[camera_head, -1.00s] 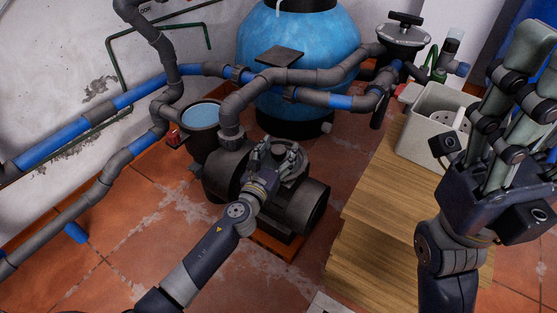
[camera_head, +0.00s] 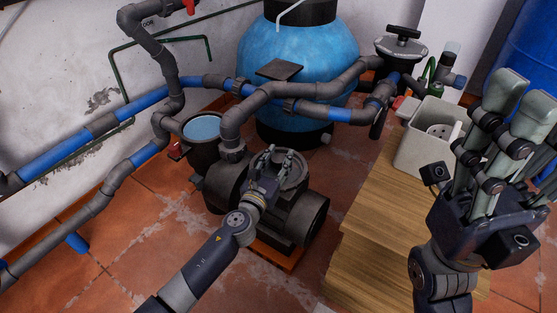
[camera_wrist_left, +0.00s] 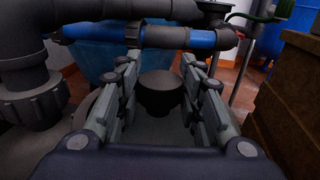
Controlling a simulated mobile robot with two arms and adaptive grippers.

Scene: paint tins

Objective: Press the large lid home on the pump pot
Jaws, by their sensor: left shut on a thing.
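My left gripper (camera_head: 272,163) is at the top of the dark grey pump (camera_head: 302,215), shut on the large lid's knob. The dark round knob (camera_wrist_left: 160,92) shows between its fingers in the left wrist view. Below it is the wide grey lid (camera_wrist_left: 150,125), lying roughly level. In the head view the lid (camera_head: 294,174) is at the pump's top, partly covered by the fingers; whether it is fully seated I cannot tell. Left of it stands an open black pot (camera_head: 203,130) with water in it. My right gripper (camera_head: 520,105) is raised at the right, open and empty.
Grey and blue pipes (camera_head: 270,92) run behind the pump, before a blue tank (camera_head: 300,65). A wooden bench (camera_head: 385,220) stands to the right, with a pale bin (camera_head: 420,150) on it.

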